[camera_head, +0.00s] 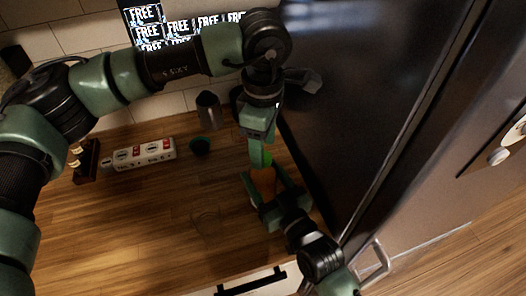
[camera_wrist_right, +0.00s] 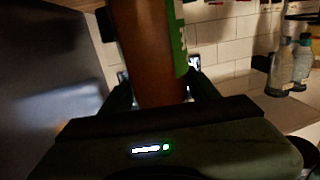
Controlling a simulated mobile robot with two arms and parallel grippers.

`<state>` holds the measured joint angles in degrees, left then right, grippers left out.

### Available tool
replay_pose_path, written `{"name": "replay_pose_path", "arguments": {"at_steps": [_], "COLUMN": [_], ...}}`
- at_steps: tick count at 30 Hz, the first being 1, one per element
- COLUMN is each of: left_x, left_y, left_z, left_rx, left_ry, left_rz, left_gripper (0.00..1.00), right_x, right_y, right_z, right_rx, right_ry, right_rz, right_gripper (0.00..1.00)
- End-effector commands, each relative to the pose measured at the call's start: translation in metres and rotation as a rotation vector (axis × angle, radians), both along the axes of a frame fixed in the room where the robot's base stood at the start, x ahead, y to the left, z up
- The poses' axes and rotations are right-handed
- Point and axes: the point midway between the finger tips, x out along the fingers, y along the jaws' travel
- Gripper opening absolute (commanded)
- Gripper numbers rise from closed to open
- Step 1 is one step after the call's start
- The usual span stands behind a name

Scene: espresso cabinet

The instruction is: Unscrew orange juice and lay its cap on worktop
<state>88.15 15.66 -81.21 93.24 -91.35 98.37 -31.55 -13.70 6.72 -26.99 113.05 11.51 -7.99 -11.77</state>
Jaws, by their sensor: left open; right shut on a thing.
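The orange juice bottle (camera_head: 264,182) stands on the wooden worktop (camera_head: 150,215) close to the dark cabinet side, with bright green at its top. My right gripper (camera_head: 275,187) is shut around the bottle's body. The right wrist view shows the orange-brown bottle (camera_wrist_right: 148,50) with a green label strip between the two fingers (camera_wrist_right: 162,95). My left gripper (camera_head: 261,158) points down from above at the bottle's green top and is open. Its fingers partly hide the cap, and I cannot tell whether they touch it.
A tall dark cabinet (camera_head: 370,90) stands close on the right. A white box with red marks (camera_head: 143,153), a dark green cup (camera_head: 200,146), a metal cup (camera_head: 208,110) and a small rack (camera_head: 85,162) stand farther back. The front left worktop is mostly clear.

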Motion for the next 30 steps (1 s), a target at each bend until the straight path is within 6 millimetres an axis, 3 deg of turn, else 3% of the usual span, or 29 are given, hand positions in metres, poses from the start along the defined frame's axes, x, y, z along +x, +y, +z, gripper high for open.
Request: {"name": "replay_pose_path", "arguments": {"at_steps": [2, 3, 8, 21, 26, 30], "left_x": [0.000, 0.000, 0.000, 0.000, 0.000, 0.000], "left_y": [-0.001, 0.000, 0.000, -0.001, 0.000, 0.000], "left_z": [0.011, 0.013, 0.017, 0.045, 0.046, 0.033], "left_rx": [-0.002, 0.000, 0.000, -0.001, 0.001, -0.001], "left_ry": [-0.002, -0.001, 0.000, -0.001, 0.001, 0.003], "left_rz": [0.000, 0.000, -0.068, -0.793, -0.912, -0.931], "left_gripper": [0.56, 0.51, 0.51, 0.51, 0.51, 0.51], "right_x": [0.000, 0.000, 0.000, 0.000, 0.000, 0.000], "right_y": [0.000, 0.000, 0.000, 0.000, 0.000, 0.000], "right_z": [-0.001, -0.001, -0.001, 0.000, -0.001, -0.001], "right_rx": [-0.001, -0.001, -0.001, -0.001, -0.001, -0.001], "right_ry": [0.000, 0.000, 0.000, 0.000, 0.000, 0.000], "right_rz": [0.000, 0.000, 0.000, 0.000, 0.000, 0.000], "right_gripper": [0.00, 0.00, 0.00, 0.00, 0.00, 0.00]}}
